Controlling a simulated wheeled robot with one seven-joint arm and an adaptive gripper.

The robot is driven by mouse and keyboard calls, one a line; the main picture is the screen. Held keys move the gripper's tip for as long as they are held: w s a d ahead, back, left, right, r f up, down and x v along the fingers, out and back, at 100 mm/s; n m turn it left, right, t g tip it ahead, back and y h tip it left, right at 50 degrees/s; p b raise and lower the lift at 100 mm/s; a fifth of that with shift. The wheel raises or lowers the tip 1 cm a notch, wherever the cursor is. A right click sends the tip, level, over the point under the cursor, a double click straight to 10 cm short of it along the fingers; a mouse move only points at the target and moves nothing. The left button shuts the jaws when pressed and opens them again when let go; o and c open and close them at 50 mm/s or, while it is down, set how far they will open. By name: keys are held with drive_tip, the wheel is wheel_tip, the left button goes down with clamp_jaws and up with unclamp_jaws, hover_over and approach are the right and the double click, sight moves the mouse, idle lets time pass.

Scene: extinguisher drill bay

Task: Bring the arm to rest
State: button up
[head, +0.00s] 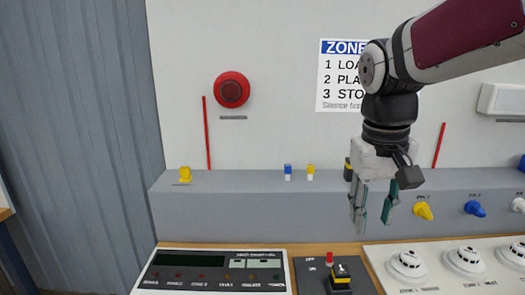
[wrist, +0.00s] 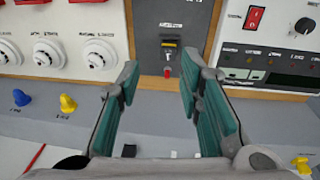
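My gripper (head: 374,212) hangs from my arm at the right of the head view, fingers pointing down in front of the grey ledge. Its two teal-padded fingers are apart with nothing between them. The wrist view also shows the open gripper (wrist: 166,88), with a clear gap between the pads. No finger visibly touches anything.
A control box (head: 215,272) and several white detectors (head: 407,263) lie on the bench. Yellow (head: 423,211) and blue (head: 474,208) knobs project from the ledge front. A red alarm (head: 231,90) is on the wall.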

drive_tip(key=s+f+t+y, duration=0.1)
drive_tip(key=s+f+t, duration=0.2)
drive_tip(key=s, duration=1.3)
drive_tip(key=shift+s+d+f, duration=0.25)
drive_tip(key=shift+s+f, duration=0.05)
